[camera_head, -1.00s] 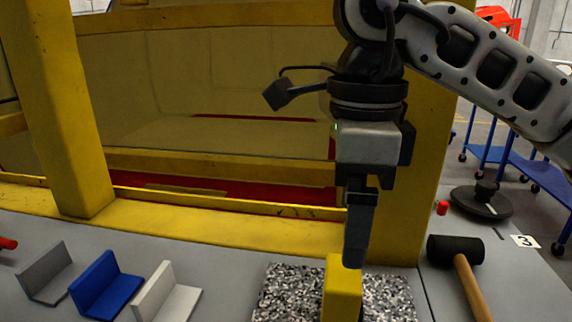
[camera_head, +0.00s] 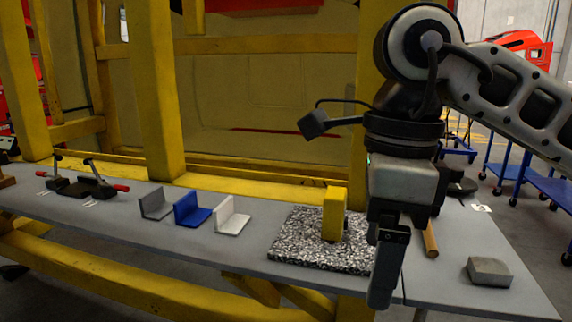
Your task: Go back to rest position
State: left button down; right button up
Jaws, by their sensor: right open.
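My right gripper (camera_head: 384,268) hangs pointing down at the right front of the grey table (camera_head: 225,243). Its fingers overlap from this side; it is open, and I see nothing held. A yellow block (camera_head: 334,214) stands upright on a speckled black-and-white slab (camera_head: 310,248), left of the gripper and apart from it in the picture. The gripper hides the slab's right edge and most of a mallet, whose wooden handle (camera_head: 430,240) shows just right of it. My left gripper is not in view.
Grey (camera_head: 156,204), blue (camera_head: 191,210) and white (camera_head: 232,215) angle brackets stand left of the slab. Clamps with red handles (camera_head: 88,184) lie farther left. A grey block (camera_head: 489,271) lies at the right. A yellow frame (camera_head: 155,90) rises behind the table. Blue carts (camera_head: 550,184) stand beyond it.

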jog(key=s+a+m+g+y, duration=0.1)
jog(key=s+a+g+y, duration=0.35)
jog(key=a+y, duration=0.25)
jog(key=s+a+m+g+y, duration=0.1)
jog(key=s+a+g+y, duration=0.2)
jog(key=a+g+y, duration=0.4)
jog(key=w+d+f+m+t+y, duration=0.15)
jog(key=w+m+t+y, duration=0.4)
jog(key=m+t, duration=0.6)
jog(key=w+d+f+m+t+y, duration=0.1)
jog(key=w+d+m+t+y, duration=0.4)
jog(key=m+t, duration=0.7)
jog(key=w+d+f+m+t+h, duration=0.2)
jog(key=f+m+t+h, duration=0.25)
jog(key=m+h, duration=0.2)
jog(key=w+d+f+m+t+h, duration=0.1)
jog(key=w+f+m+t+h, duration=0.2)
jog(key=f+m+h, duration=0.4)
jog(key=s+d+f+m+g+h, duration=0.2)
jog(key=s+d+f+m, duration=0.1)
jog(key=f, duration=0.5)
jog(key=s+d+f+m+g+h, duration=0.3)
jog(key=s+f, duration=0.2)
jog(key=f, duration=0.3)
jog(key=s+d+f+m+g+h, duration=0.2)
jog(key=s+f+m+g+h, duration=0.1)
jog(key=f, duration=0.5)
jog(key=shift+s+d+m+p, duration=0.3)
jog(key=shift+s+d+m, duration=0.1)
jog(key=shift+s, duration=0.5)
